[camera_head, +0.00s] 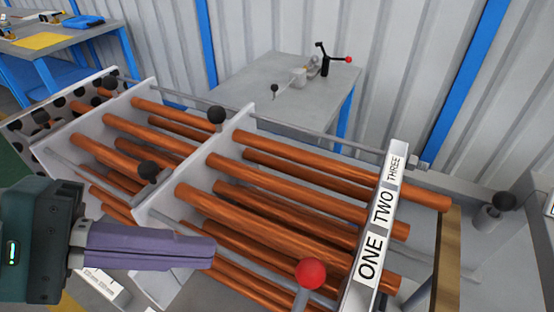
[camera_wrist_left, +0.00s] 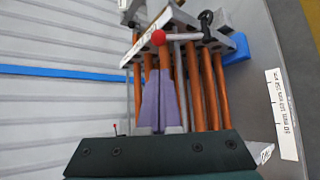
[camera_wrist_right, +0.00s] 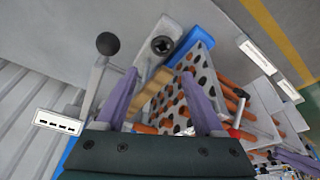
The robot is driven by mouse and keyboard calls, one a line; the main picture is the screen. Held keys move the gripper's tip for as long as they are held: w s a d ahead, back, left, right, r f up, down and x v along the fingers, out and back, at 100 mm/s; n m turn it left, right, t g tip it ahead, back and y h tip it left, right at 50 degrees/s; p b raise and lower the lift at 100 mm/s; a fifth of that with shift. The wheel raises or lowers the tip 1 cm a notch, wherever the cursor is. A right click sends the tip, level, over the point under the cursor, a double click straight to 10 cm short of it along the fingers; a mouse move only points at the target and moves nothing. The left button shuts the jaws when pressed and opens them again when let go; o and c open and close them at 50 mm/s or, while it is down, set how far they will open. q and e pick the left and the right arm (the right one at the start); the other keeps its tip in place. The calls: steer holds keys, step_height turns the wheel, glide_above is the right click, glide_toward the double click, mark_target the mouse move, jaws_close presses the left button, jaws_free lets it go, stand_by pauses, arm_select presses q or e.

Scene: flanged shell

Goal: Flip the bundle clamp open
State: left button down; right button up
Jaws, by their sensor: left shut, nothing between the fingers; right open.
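A bundle of long copper tubes (camera_head: 285,195) runs through upright grey plates. A lever with a red ball knob (camera_head: 311,273) stands at the front near the plate labelled ONE, TWO, THREE (camera_head: 382,215); the red knob also shows in the left wrist view (camera_wrist_left: 158,38). I cannot tell for sure which part is the bundle clamp. My left gripper (camera_head: 212,251) is shut and empty above the front tubes, left of the red knob and apart from it. My right gripper (camera_wrist_right: 160,76) is open and empty in the right wrist view, out of the head view, with the perforated end plate (camera_wrist_right: 200,75) beyond its fingers.
Black ball knobs (camera_head: 216,115) stand on the middle plates. Another black-knobbed post (camera_head: 503,202) is at the right; a black-knobbed lever (camera_wrist_right: 107,44) shows left of my right gripper. A grey side table (camera_head: 270,70) holding a small clamp device (camera_head: 325,62) stands behind.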

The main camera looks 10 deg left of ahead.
mark_target(299, 305)
steer(key=shift+d, duration=0.1)
arm_select(q)
steer(key=x, duration=1)
steer(key=shift+p, duration=0.3)
arm_select(e)
steer(key=shift+r, duration=0.3)
arm_select(q)
steer(key=shift+d, duration=0.1)
arm_select(e)
steer(key=shift+f, duration=0.15)
